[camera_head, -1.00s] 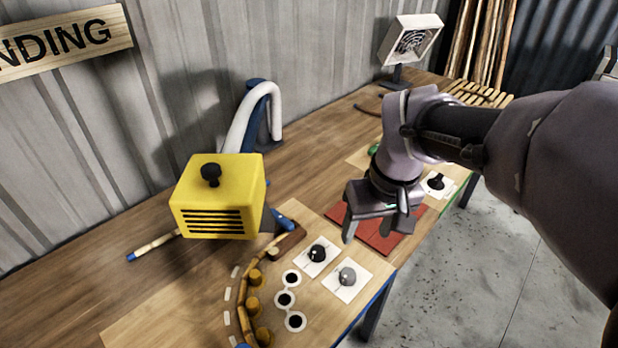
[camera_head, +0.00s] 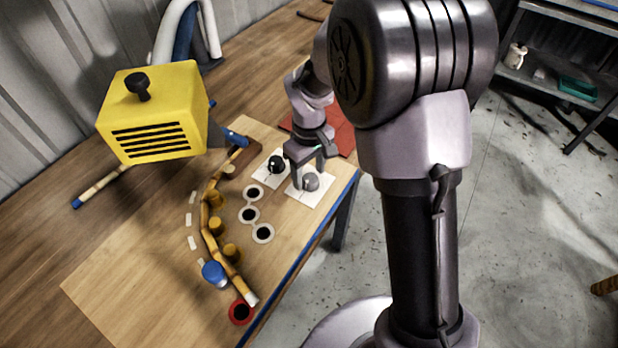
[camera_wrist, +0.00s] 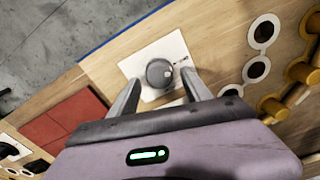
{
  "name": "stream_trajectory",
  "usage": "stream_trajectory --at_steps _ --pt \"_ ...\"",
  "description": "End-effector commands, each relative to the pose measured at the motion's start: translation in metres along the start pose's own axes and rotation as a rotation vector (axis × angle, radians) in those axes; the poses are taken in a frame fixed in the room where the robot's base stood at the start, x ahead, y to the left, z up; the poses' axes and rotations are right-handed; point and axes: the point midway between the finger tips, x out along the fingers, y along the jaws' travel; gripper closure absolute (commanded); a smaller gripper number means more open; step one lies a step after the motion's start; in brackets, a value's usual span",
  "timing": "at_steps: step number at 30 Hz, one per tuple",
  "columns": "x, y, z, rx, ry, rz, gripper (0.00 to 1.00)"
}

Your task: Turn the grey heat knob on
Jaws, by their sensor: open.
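The grey heat knob (camera_head: 310,182) sits on a white square plate (camera_head: 322,192) near the table's front edge. In the wrist view the grey knob (camera_wrist: 160,73) lies a little beyond and between my open fingertips, with dark marks on the plate to its right. My gripper (camera_head: 309,171) is open and empty, pointing down over the knob; its fingers also show in the wrist view (camera_wrist: 158,92). I cannot tell whether a finger touches the knob. A black knob (camera_head: 277,165) on its own white plate is just left of the gripper.
A yellow heater box (camera_head: 155,115) stands at the left. A bent rattan pole (camera_head: 222,240) runs along orange pegs (camera_head: 216,226). Black-centred white rings (camera_head: 250,215) lie left of the knob, a red ring (camera_head: 241,311) at the front corner. A red mat (camera_head: 340,130) lies behind.

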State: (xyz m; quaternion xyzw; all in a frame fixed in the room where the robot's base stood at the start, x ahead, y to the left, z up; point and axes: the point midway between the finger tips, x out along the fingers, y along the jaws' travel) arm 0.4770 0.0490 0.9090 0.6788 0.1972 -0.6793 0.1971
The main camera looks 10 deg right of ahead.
Motion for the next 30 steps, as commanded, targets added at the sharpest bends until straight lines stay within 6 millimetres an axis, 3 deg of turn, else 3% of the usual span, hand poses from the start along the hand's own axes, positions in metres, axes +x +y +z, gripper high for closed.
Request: stream_trajectory --at_steps 10,18,19,30 --pt "0.0055 0.0000 0.0001 0.000 0.000 0.000 0.45" --pt "0.0054 0.0000 0.0001 0.000 0.000 0.000 0.98" --pt "0.0054 0.0000 0.0001 0.000 0.000 0.000 1.00" --pt "0.0049 0.0003 0.0001 0.074 0.000 0.000 1.00"
